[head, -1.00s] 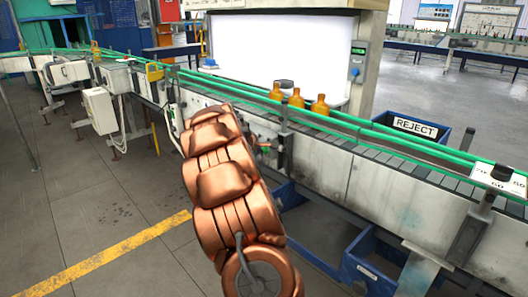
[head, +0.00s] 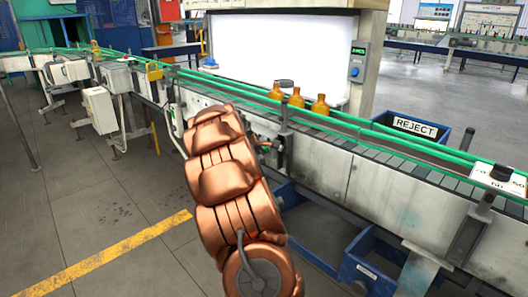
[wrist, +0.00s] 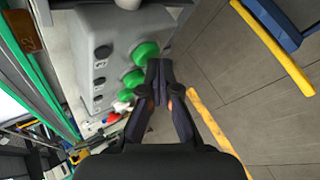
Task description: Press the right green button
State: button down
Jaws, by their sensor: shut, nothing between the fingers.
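In the wrist view a grey control box (wrist: 115,28) carries a row of green buttons. The view is turned on its side, so the right green button (wrist: 145,53) appears uppermost. Another green button (wrist: 133,78) is below it, and a third (wrist: 125,95) is partly hidden beside my finger. My gripper (wrist: 160,64) is shut and empty, its tips close beside the right green button. I cannot tell whether they touch it. In the head view my copper-coloured arm hides the gripper and the buttons.
The conveyor (head: 317,164) with green rails runs past the arm, with several amber bottles (head: 320,105) on it. A blue reject bin (head: 408,128) stands behind it. In the wrist view open floor (wrist: 240,110) with a yellow line lies right of the box.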

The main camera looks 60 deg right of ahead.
jog(key=shift+s+d, duration=0.1)
jog(key=shift+d, duration=0.1)
dwell(0.5)
jog(key=shift+w+a+b, duration=0.3)
jog(key=shift+a, duration=0.6)
jog(key=a, duration=0.2)
jog(key=w+a+b, duration=0.1)
jog(key=a, duration=0.1)
jog(key=shift+w+a, duration=0.15)
jog(key=shift+a, duration=0.25)
dwell(0.8)
